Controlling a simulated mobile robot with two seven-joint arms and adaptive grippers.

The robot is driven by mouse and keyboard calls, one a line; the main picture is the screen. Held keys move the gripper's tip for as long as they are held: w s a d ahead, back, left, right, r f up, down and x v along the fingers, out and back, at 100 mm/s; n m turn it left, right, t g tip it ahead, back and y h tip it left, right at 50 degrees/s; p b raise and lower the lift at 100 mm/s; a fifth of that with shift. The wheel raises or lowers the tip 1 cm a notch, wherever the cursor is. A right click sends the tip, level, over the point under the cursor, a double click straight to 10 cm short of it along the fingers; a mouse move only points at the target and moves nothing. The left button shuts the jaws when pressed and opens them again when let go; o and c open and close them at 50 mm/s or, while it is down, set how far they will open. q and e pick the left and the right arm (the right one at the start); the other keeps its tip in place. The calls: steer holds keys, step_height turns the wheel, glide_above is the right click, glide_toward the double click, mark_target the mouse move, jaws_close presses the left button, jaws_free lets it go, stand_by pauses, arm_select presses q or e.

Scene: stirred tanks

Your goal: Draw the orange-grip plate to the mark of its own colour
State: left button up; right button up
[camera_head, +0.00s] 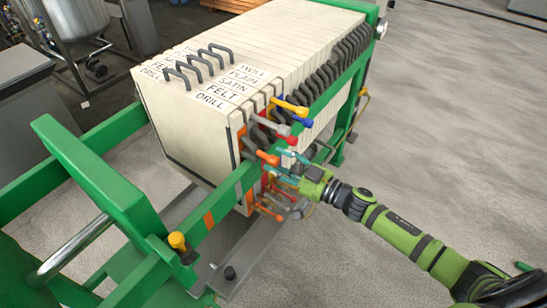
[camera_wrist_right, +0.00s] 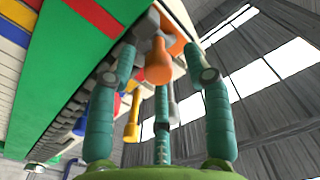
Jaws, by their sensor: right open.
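The orange-grip plate is the front one of the pale plate stack, lettered DRILL (camera_head: 211,124). Its orange grip (camera_head: 263,156) sticks out over the green side rail; an orange grip also shows in the wrist view (camera_wrist_right: 158,65). An orange mark (camera_head: 208,221) is on the rail, nearer the front than the stack. My right gripper (camera_head: 287,167) is at the side of the stack, by the grips. In the wrist view its teal fingers (camera_wrist_right: 160,80) are spread, with the orange grip between them; no firm hold shows. My left gripper is out of view.
Grey, red, yellow and blue grips (camera_head: 297,108) crowd close behind the orange one. More orange grips (camera_head: 268,212) hang lower down. A yellow-topped post (camera_head: 177,241) stands on the frame near the front.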

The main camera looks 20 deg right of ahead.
steer(key=shift+x, duration=0.85)
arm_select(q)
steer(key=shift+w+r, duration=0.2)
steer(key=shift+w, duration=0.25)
arm_select(e)
steer(key=shift+w, duration=0.15)
steer(key=shift+f, duration=0.1)
jaws_close()
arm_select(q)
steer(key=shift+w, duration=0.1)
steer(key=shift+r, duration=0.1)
arm_select(e)
steer(key=shift+a, duration=0.1)
